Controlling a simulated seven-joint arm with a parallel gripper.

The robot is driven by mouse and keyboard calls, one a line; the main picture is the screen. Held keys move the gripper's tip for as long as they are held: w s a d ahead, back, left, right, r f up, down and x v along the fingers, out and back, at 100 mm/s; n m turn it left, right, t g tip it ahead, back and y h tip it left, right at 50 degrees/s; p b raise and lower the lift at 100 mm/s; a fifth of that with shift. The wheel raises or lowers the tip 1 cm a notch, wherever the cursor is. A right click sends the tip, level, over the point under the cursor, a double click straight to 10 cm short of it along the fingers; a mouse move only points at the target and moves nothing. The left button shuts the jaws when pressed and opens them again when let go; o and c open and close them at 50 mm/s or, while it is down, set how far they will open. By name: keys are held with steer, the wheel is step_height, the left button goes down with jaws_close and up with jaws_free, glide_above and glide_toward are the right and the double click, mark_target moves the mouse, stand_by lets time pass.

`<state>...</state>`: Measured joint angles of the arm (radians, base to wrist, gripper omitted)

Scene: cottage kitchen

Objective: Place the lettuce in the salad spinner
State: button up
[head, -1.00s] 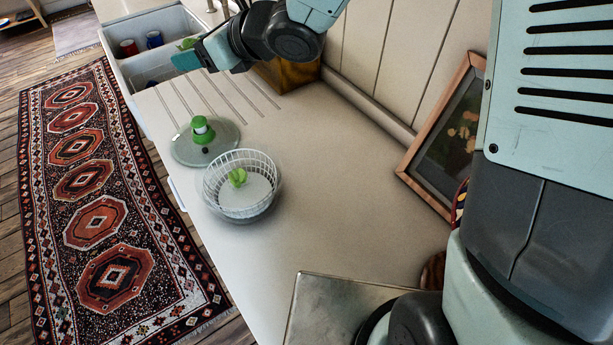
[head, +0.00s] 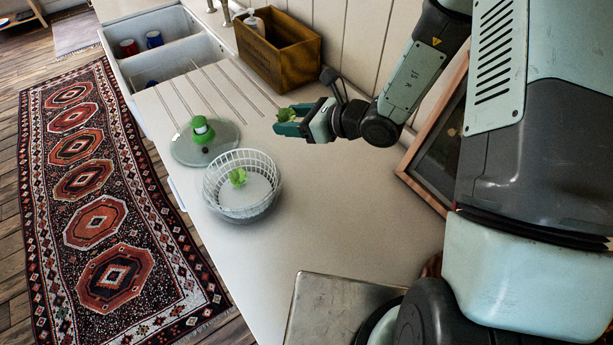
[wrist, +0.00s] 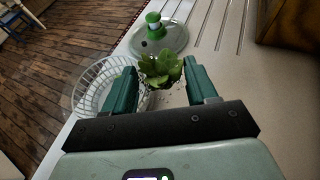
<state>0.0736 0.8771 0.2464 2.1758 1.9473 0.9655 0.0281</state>
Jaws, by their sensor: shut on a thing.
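My gripper (head: 290,120) is shut on a piece of green lettuce (head: 287,114), held above the counter to the right of the salad spinner. In the wrist view the lettuce (wrist: 160,70) shows between the two teal fingers. The salad spinner (head: 246,208) stands open on the counter, a white basket in a clear bowl. Another piece of lettuce (head: 238,177) lies inside the basket. In the wrist view the spinner basket (wrist: 92,88) is to the left of my gripper, partly hidden by a finger.
The spinner's clear lid (head: 222,150) with a green knob lies on the counter behind the basket. A double sink (head: 165,62) with mugs is farther back. A wooden box (head: 280,58) stands by the wall, and a picture frame (head: 408,170) leans at right.

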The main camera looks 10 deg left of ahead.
steer(key=s+d+f, duration=0.1)
steer(key=d+f, duration=0.5)
steer(key=d, duration=0.2)
glide_above(327, 181)
steer(key=shift+m+t, duration=0.4)
step_height(327, 181, down, 5)
steer(key=shift+s+f, duration=0.1)
steer(key=shift+f, duration=2.45)
steer(key=o, duration=0.7)
steer(key=shift+f, duration=0.15)
steer(key=shift+r, duration=0.2)
steer(key=shift+v, duration=2)
